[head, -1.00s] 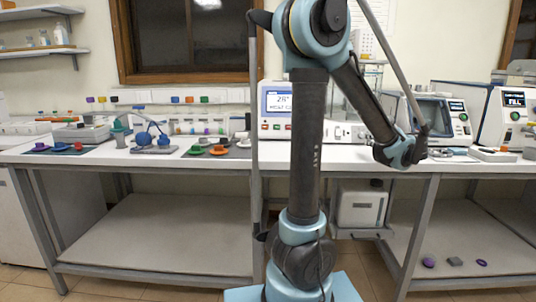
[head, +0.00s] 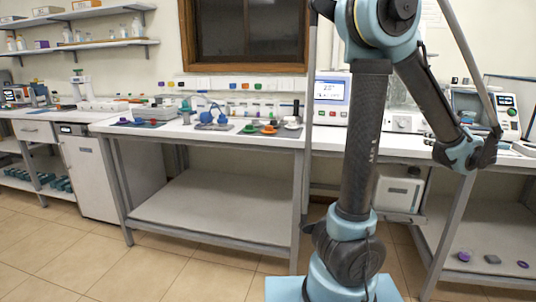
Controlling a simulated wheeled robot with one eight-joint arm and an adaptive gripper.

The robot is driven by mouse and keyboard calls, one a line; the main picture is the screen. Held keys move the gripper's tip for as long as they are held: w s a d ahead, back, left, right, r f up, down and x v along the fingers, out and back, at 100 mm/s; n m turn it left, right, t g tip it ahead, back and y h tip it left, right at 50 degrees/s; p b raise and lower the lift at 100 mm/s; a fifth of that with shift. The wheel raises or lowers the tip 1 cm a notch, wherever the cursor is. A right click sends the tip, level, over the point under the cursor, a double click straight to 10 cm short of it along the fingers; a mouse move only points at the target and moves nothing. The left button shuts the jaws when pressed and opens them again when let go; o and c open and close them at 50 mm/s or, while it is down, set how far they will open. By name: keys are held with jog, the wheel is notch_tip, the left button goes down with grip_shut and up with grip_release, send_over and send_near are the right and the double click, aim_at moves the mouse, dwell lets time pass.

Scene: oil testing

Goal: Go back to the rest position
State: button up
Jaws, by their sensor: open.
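My own arm stands upright in the right half of the head view, in front of the workbench (head: 225,237). Its lower link rises to the elbow at the top edge, and the forearm slopes down to the right. The arm ends in a light blue and black wrist joint at bench height in the picture. My gripper's fingers do not show beyond that wrist. No held object can be seen.
Blue items (head: 212,115), an orange item (head: 268,130) and a device with a screen (head: 332,97) stand on the bench. A white cabinet (head: 100,175) is at left. Purple and grey pieces (head: 492,259) lie on the lower right shelf. Tiled floor (head: 95,262) at front left is clear.

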jog(key=w+a+f+n+g+y, duration=0.25)
jog(key=a+n, duration=0.35)
jog(key=a, duration=0.5)
jog(key=w+a+f+n+g+y, duration=0.1)
jog(key=a+f+n+g+y, duration=0.3)
jog(key=a, duration=0.8)
jog(key=s+a+f+n+g, duration=0.1)
jog(key=s+a+f+n, duration=0.15)
jog(key=a+n, duration=0.35)
jog(key=s+a+f+n+g, duration=0.1)
jog(key=s+a+f+n, duration=0.2)
jog(key=a, duration=0.5)
jog(key=s+a+f+n+g+h, duration=0.2)
jog(key=s+a+f+n, duration=0.1)
jog(key=s+n, duration=0.5)
jog(key=s+a+f+n+g+h, duration=0.2)
jog(key=s+f+n, duration=0.4)
jog(key=s+n, duration=0.3)
jog(key=shift+s+a+n+g, duration=0.35)
jog(key=shift+a+g, duration=0.2)
jog(key=shift+a, duration=0.35)
jog(key=shift+w+f, duration=0.2)
jog(key=shift+w, duration=0.2)
